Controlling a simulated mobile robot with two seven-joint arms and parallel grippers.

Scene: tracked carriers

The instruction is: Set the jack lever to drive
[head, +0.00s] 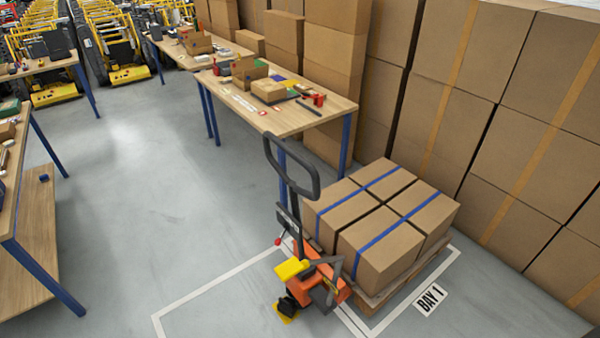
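An orange pallet jack (322,283) stands in front of a loaded pallet (398,288). Its black loop handle (292,168) stands upright, leaning slightly to the left. A small lever with a red tip (278,241) sticks out to the left, low on the handle column; I cannot tell its setting from here. A yellow part (291,269) sits on the jack's front, above its wheels. Neither of my grippers is in view.
Several cartons with blue straps (380,240) are stacked on the pallet, inside white floor lines marked BAY 1 (431,299). A workbench (285,118) stands behind the jack, and another (38,205) at the left. Tall carton stacks (480,110) line the right. Open floor (150,210) lies left of the jack.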

